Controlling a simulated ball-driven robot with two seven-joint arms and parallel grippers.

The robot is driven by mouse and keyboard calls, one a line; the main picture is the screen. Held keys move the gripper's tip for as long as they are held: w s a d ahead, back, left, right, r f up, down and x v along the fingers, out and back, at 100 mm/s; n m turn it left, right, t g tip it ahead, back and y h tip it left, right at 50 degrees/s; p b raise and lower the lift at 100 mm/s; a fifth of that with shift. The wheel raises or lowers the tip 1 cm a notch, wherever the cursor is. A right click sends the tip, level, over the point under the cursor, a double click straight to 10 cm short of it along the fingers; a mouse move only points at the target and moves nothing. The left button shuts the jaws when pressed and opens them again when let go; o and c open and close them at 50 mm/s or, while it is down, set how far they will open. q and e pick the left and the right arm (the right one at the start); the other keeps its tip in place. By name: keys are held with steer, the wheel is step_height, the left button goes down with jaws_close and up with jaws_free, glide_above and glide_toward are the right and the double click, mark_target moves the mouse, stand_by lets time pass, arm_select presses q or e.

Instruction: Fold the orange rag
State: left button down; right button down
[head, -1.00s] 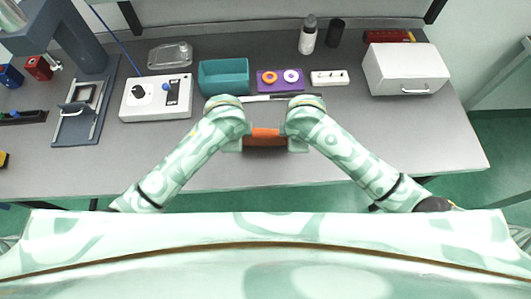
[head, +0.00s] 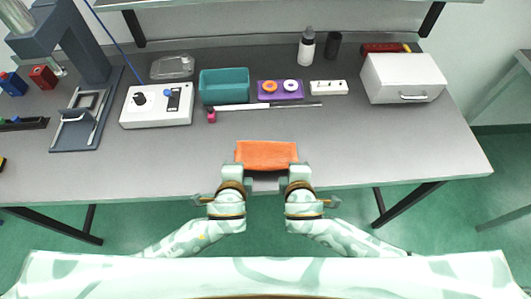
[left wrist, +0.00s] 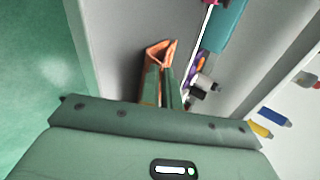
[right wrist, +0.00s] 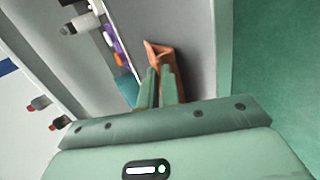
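The orange rag (head: 266,154) lies as a flat-looking strip near the front middle of the table. Both grippers are at its near edge, one at each corner. My left gripper (head: 234,172) is at the left corner and my right gripper (head: 297,172) at the right corner. In the left wrist view the rag (left wrist: 156,52) bends into a loop at the nearly closed fingertips. In the right wrist view the rag (right wrist: 162,52) looks the same, held at the tips. The rag's underside and the exact pinch are partly hidden.
Behind the rag lie a thin white-and-dark tool (head: 262,106), a teal bin (head: 224,84), a purple tray (head: 280,90) with rings and a white control box (head: 157,107). A white case (head: 403,77) stands at the back right. The table beside the rag is clear.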

arm_select(q)
steer(key=c, duration=1.3)
jaws_free()
arm_select(e)
steer(key=c, duration=1.3)
jaws_free()
arm_select(q)
steer(key=r, duration=0.1)
steer(key=s+r, duration=0.1)
steer(key=r, duration=0.1)
arm_select(e)
steer(key=r, duration=0.1)
steer(key=s+r, duration=0.1)
steer(key=r, duration=0.1)
arm_select(q)
steer(key=s+r, duration=0.2)
steer(key=r, duration=0.1)
steer(key=s+r, duration=0.3)
arm_select(e)
steer(key=s+r, duration=0.2)
steer(key=r, duration=0.1)
steer(key=s+r, duration=0.3)
